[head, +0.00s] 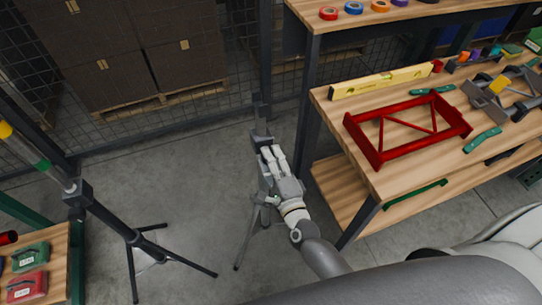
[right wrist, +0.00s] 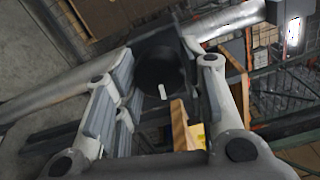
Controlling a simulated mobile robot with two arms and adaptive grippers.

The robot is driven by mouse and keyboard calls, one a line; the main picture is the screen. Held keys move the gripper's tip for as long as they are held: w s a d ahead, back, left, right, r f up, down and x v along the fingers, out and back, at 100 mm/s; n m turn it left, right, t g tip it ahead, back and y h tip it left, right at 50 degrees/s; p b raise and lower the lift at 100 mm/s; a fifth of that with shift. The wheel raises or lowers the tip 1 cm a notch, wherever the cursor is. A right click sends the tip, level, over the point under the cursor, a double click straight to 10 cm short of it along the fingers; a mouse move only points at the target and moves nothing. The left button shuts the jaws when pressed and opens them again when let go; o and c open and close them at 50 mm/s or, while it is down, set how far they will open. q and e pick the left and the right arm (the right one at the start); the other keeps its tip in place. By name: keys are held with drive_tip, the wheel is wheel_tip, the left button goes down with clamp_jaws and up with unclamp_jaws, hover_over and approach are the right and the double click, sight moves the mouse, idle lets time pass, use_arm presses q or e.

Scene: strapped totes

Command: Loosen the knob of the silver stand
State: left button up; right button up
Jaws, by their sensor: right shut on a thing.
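The silver stand (head: 243,240) is on the floor left of the workbench, mostly hidden behind my right gripper (head: 271,153). A dark block and splayed legs of the stand show around the gripper. In the right wrist view, the black round knob (right wrist: 158,68) with a short white mark lies between the fingers of my right gripper (right wrist: 166,82), which is shut on it. The stand's silver pole (right wrist: 228,22) runs behind the knob. My left gripper is not in view.
A workbench (head: 395,192) on the right holds a red frame (head: 408,130) and a yellow level (head: 380,80). A black tripod stand (head: 105,215) is on the left. A mesh fence (head: 215,85) with boxes behind it closes the back. Floor between the stands is clear.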

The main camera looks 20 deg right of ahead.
drive_tip(key=shift+n+p, duration=2.95)
drive_tip(key=shift+n, duration=5.25)
drive_tip(key=shift+f, duration=0.1)
drive_tip(key=o, duration=1)
drive_tip(key=s, duration=1.2)
drive_tip(key=shift+d, duration=0.15)
